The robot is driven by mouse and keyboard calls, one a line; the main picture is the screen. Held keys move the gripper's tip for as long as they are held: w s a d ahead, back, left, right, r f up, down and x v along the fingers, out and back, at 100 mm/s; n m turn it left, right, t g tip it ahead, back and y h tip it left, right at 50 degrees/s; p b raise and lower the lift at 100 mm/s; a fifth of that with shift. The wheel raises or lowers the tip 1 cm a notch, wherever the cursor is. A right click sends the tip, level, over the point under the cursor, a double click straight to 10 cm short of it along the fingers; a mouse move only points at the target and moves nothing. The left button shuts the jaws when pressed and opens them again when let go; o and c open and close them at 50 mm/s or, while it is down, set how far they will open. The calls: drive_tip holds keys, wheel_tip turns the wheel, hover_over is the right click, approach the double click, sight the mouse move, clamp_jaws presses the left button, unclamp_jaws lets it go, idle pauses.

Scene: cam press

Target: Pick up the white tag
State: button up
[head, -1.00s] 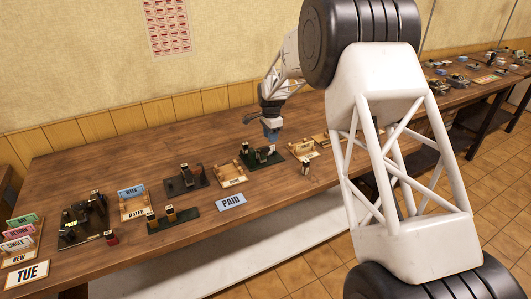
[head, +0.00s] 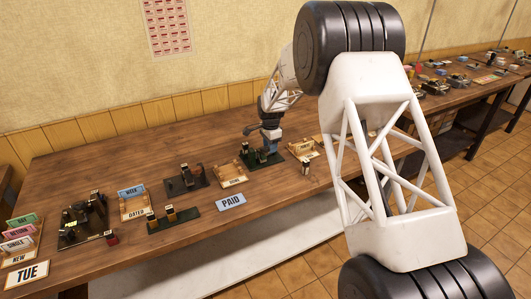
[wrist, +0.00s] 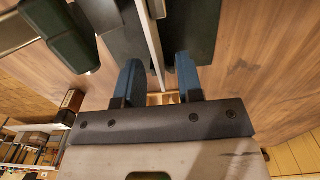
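My gripper (wrist: 160,82) is open, with its two blue fingers apart. In the wrist view a thin white plate (wrist: 152,40), seen edge-on, runs between the fingers with a gap on either side; it may be the white tag, but its face is hidden. In the head view my gripper (head: 272,143) is low over a dark green press base (head: 264,160) near the middle of the table. The tag cannot be made out there.
A wooden tray (head: 302,149) stands right of the press and another tray (head: 233,176) to its left. A blue PAID sign (head: 231,202) lies in front. A dark green block (wrist: 70,35) is close to the left finger in the wrist view.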

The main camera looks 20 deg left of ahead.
clamp_jaws()
idle(0.4)
wheel_tip(320, 180, up, 10)
idle(0.7)
idle(0.5)
drive_tip(key=s+a+f, duration=0.2)
drive_tip(key=s+a, duration=1)
drive_tip(key=shift+s+a+f, duration=0.2)
drive_tip(key=shift+s+f, duration=0.05)
drive_tip(key=shift+f, duration=0.05)
